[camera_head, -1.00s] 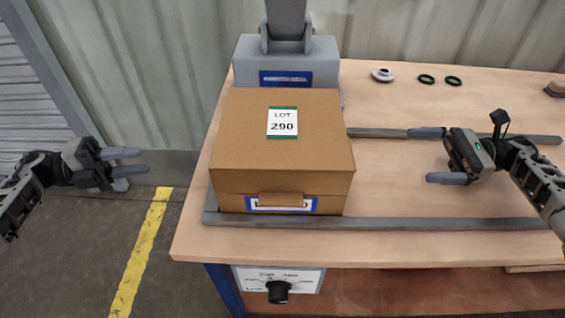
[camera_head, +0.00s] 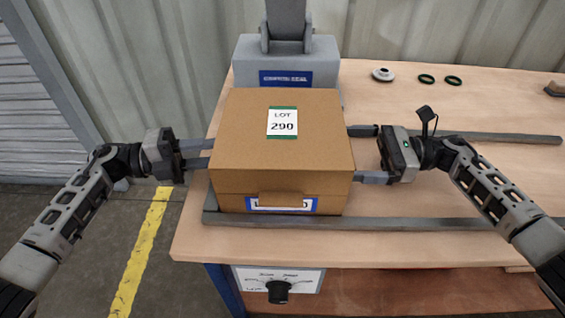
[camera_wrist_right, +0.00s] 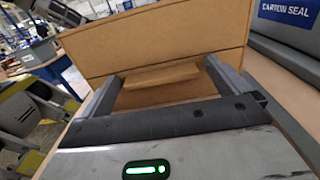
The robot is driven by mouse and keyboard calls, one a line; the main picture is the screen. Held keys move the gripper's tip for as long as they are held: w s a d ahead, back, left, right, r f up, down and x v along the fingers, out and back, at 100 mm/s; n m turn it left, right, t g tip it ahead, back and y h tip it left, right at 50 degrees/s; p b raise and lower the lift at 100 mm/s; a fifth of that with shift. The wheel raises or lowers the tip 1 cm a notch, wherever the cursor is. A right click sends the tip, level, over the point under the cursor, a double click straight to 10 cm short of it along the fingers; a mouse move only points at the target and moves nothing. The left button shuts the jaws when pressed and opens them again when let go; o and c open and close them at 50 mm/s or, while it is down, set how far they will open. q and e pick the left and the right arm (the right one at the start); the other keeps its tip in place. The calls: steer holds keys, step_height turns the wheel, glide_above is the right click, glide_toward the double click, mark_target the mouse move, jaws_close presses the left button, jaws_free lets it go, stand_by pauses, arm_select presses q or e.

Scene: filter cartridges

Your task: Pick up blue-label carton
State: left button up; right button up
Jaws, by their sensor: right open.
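The closed brown carton (camera_head: 240,150) sits on the workbench with a white and green "LOT 290" label on top. A blue-edged label (camera_head: 306,206) is on its front, partly covered by a cardboard tab. My left gripper (camera_head: 211,153) has its fingers apart at the carton's left side; whether they touch it I cannot tell. My right gripper (camera_head: 354,153) is open at the right side, its fingertips close to the wall. In the right wrist view the carton (camera_wrist_right: 165,40) fills the space ahead, with a tab between the open fingers (camera_wrist_right: 158,82).
A grey machine (camera_head: 250,58) with a blue plate stands close behind the carton. Grey rails (camera_head: 440,223) run along the bench in front and behind. A metal disc (camera_head: 383,74) and two dark rings (camera_head: 427,79) lie at the back. The bench's right side is mostly clear.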

arm_select(q)
steer(key=shift+c, duration=0.3)
arm_select(e)
steer(key=shift+c, duration=0.3)
arm_select(q)
steer(key=c, duration=0.5)
arm_select(e)
steer(key=c, duration=0.5)
arm_select(q)
jaws_close()
arm_select(e)
steer(key=c, duration=0.5)
arm_select(q)
steer(key=shift+r, duration=0.15)
arm_select(e)
steer(key=shift+r, duration=0.15)
arm_select(q)
step_height(320, 180, up, 5)
steer(key=p, duration=0.5)
arm_select(e)
step_height(320, 180, up, 5)
steer(key=shift+f, duration=0.1)
arm_select(q)
steer(key=shift+w+a, duration=0.1)
arm_select(e)
steer(key=shift+d, duration=0.1)
